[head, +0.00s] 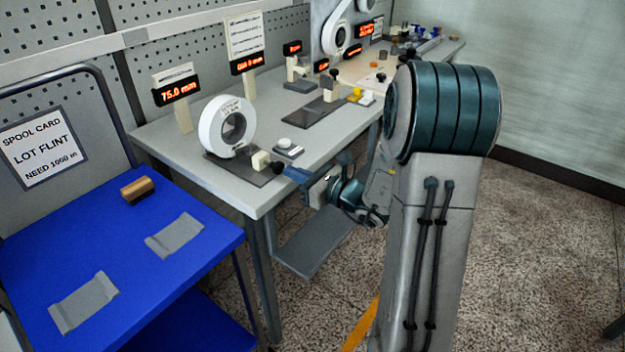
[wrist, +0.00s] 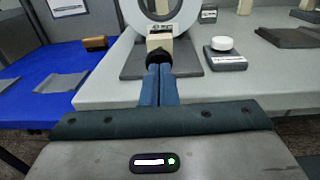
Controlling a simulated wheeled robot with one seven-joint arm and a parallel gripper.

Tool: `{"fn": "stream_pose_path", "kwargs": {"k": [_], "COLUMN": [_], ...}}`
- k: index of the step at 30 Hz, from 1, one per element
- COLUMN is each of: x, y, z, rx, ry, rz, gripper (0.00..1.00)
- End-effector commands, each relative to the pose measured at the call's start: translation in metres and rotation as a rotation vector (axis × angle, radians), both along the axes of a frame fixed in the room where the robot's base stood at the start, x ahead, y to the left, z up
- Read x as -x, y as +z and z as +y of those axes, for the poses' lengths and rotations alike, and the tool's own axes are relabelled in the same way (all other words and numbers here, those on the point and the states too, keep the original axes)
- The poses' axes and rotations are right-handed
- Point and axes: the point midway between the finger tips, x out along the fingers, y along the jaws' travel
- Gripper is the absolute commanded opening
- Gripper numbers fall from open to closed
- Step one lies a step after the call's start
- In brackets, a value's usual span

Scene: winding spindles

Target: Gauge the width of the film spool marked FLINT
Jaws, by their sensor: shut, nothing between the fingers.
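A brown roll with a darker band (head: 137,190) lies on the blue cart top; it also shows in the wrist view (wrist: 95,43). I cannot read any FLINT marking on it. A white ring (head: 212,125) with small unreadable print stands upright on a dark plate (head: 238,167) on the grey bench. A display (head: 178,92) behind it reads 75.0 mm. A cream block (head: 261,160) with a black knob (head: 277,168) sits at the plate's front. My gripper (wrist: 160,70) is shut and empty, its blue fingertips at the knob; I cannot tell whether they touch.
The card (head: 40,148) by the cart reads LOT FLINT. Two grey cradles (head: 175,235) (head: 84,302) on the cart are empty. A white button on a dark base (head: 288,150) stands right of the plate. More displays and devices stand farther along the bench (head: 255,195).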

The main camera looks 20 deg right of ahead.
Motion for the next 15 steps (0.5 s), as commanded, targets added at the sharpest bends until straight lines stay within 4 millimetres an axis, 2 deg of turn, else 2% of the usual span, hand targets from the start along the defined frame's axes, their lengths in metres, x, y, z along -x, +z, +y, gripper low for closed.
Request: {"fn": "stream_pose_path", "kwargs": {"k": [4,15], "x": [-0.0079,-0.0095], "y": [-0.0007,-0.0007], "z": [0.0064,0.0076], "rx": [0.001,0.001], "ry": [0.001,0.001], "rz": [0.001,0.001], "gripper": [0.0,0.0]}}
